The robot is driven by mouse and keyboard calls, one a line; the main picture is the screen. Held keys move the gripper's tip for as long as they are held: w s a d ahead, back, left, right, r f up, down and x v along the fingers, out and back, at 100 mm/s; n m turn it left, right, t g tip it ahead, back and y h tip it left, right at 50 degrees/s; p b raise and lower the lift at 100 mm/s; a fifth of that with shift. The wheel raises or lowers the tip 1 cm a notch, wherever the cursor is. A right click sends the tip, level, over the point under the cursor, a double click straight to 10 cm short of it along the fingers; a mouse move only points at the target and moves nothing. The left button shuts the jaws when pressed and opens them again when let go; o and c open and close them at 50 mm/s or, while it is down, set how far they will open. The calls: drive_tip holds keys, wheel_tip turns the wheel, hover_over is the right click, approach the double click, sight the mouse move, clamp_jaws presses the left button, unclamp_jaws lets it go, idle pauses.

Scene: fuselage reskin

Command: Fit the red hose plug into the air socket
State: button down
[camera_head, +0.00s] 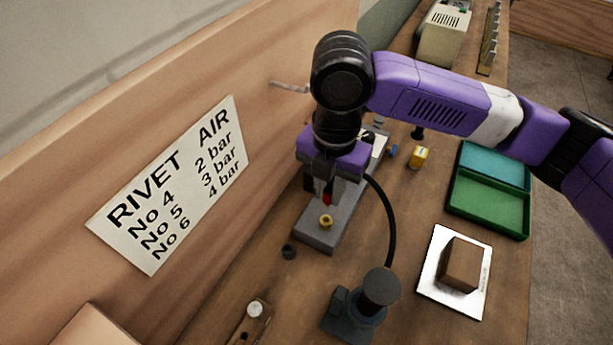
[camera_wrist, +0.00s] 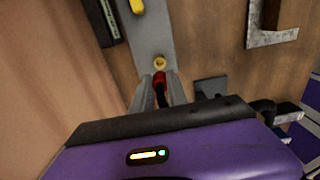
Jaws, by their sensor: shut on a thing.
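My gripper (camera_wrist: 160,92) is shut on the red hose plug (camera_wrist: 159,77), which shows between its fingers in the wrist view. In the head view a small part of the red plug (camera_head: 327,199) shows below the purple gripper body. The brass air socket (camera_wrist: 159,63) stands on a grey base plate (camera_wrist: 150,35), just beyond the plug's tip in the wrist view. The socket also shows in the head view (camera_head: 326,221), just below the plug. The two look close and I cannot tell whether they touch. A black hose (camera_head: 391,225) curves from the gripper down to a dark stand.
The dark round stand (camera_head: 380,287) is at front centre. A brown block (camera_head: 461,264) on a white sheet and an open green box (camera_head: 489,208) are on the right. A yellow item (camera_head: 419,157) lies behind. A wooden wall with a sign (camera_head: 175,185) rises on the left.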

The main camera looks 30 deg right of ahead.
sight(328, 205)
idle(0.4)
drive_tip(key=shift+f+b, duration=1.65)
drive_tip(key=shift+f, duration=0.85)
drive_tip(key=shift+f+b, duration=0.85)
drive_tip(key=shift+f, duration=0.5)
drive_tip(key=c, duration=1.2)
unclamp_jaws()
drive_tip(key=shift+c, duration=0.2)
drive_tip(key=shift+r+p, duration=2.1)
drive_tip(key=shift+r, duration=0.45)
